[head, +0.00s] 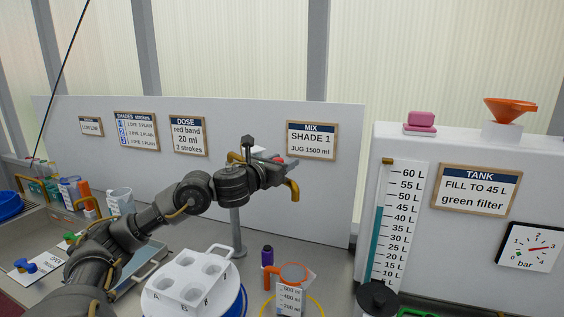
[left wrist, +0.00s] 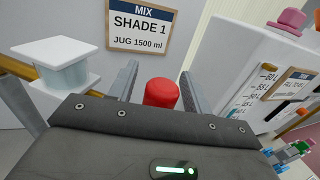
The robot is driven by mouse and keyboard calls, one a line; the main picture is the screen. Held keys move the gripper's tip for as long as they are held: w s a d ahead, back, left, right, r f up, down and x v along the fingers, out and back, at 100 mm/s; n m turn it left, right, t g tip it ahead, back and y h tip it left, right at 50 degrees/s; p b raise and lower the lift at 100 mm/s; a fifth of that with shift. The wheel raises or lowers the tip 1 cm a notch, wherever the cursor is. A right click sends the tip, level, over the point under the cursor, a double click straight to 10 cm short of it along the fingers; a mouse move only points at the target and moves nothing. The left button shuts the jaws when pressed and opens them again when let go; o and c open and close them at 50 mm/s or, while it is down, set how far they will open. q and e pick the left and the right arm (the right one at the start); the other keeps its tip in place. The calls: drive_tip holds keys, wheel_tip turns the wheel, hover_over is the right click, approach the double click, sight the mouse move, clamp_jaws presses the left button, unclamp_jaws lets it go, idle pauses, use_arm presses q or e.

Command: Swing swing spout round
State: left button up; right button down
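The swing spout (head: 293,190) is a brass pipe whose bent end hangs down at the right of my left gripper. More brass pipe shows behind the gripper, above a grey post (head: 238,232). My left gripper (head: 277,162) is at the spout, in front of the back panel. In the left wrist view, its two fingers (left wrist: 160,85) stand apart with a red knob (left wrist: 161,93) between them. A gap shows on the knob's left; contact on its right is unclear. My arm hides part of the spout. My right gripper is not in view.
A MIX sign (head: 311,141) hangs behind the spout. Bottles (head: 75,190) stand at the far left.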

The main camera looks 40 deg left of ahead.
use_arm(q)
clamp_jaws()
